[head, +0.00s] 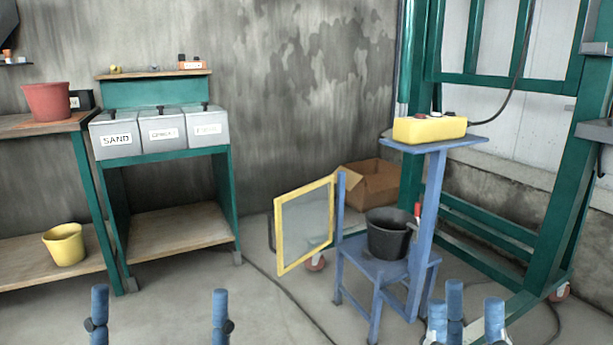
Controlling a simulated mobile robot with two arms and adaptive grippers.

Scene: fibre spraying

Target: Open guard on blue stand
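The blue stand (384,268) is at right of centre on the floor and holds a black bucket (388,236) on its low shelf. The guard (304,224), a yellow frame with a see-through pane, stands out to the left of the stand's short post, away from the bucket. A dark handle (271,232) shows at its far left edge. My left gripper (158,310) shows blue fingers wide apart at the bottom left, empty. My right gripper (470,315) shows separate upright blue fingers at the bottom right, empty, below and right of the stand. Neither touches the guard.
A cardboard box (372,187) lies behind the stand. A green frame (500,235) rises at right. A bench with grey bins (163,135) stands at left. A cable crosses the floor, otherwise clear left of the guard.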

